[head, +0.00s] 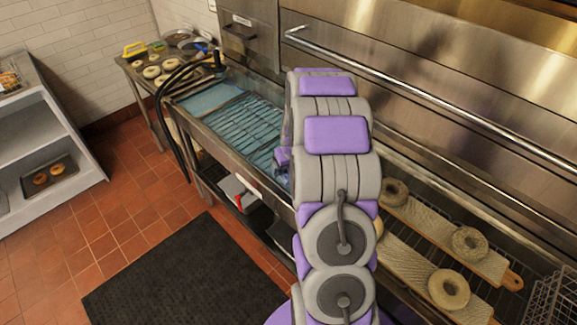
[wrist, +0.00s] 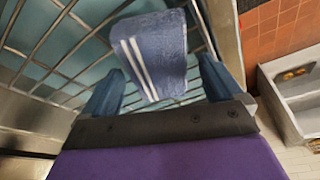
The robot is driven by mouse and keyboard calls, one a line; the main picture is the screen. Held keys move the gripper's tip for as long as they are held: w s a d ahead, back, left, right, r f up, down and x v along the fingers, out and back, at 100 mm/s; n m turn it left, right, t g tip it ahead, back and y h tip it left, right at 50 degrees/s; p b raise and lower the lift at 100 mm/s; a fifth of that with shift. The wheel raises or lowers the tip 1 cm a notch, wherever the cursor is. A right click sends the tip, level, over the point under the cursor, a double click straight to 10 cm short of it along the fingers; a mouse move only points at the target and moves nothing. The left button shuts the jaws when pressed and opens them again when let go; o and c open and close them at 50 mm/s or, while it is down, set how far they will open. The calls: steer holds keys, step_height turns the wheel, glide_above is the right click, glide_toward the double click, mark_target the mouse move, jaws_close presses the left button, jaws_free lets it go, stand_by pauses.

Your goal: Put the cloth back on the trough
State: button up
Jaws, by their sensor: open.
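The blue cloth (wrist: 158,48) with white stripes shows in the wrist view, between and beyond the fingertips of my gripper (wrist: 160,85). My gripper is open, with one finger on each side of the cloth's near end. The cloth appears over the trough's wire grid, close to the metal rim (wrist: 226,35); I cannot tell whether it rests on them or whether the fingers touch it. In the head view the trough (head: 205,122) is long, with blue-green water under a grid. My arm hides its right part, and the cloth cannot be made out clearly there.
Boards with bagels (head: 448,288) lie right of my arm. A table with bagels and bowls (head: 152,72) stands beyond the trough, where a black hose (head: 165,95) hangs. A grey shelf (head: 45,130) stands left. A black mat (head: 185,280) lies on open tiled floor.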

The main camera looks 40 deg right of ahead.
steer(key=shift+d, duration=0.2)
steer(key=shift+r, duration=0.2)
steer(key=p+v, duration=0.2)
steer(key=v, duration=1)
steer(key=s+a+r+n+y, duration=0.1)
steer(key=a+r, duration=0.1)
steer(key=a, duration=0.3)
steer(key=s+a+r, duration=0.2)
steer(key=a, duration=0.3)
steer(key=s+a+r+n+g, duration=0.1)
steer(key=s+a+r+g, duration=0.15)
steer(key=s+a, duration=0.5)
steer(key=s+a+r+n+g, duration=0.1)
steer(key=s+a+r, duration=0.2)
steer(key=s+a, duration=0.5)
steer(key=s+a+g, duration=0.1)
steer(key=s+a, duration=0.3)
steer(key=s, duration=0.7)
steer(key=shift+a+r+n, duration=0.25)
steer(key=shift+r+n, duration=0.05)
steer(key=shift+g, duration=0.25)
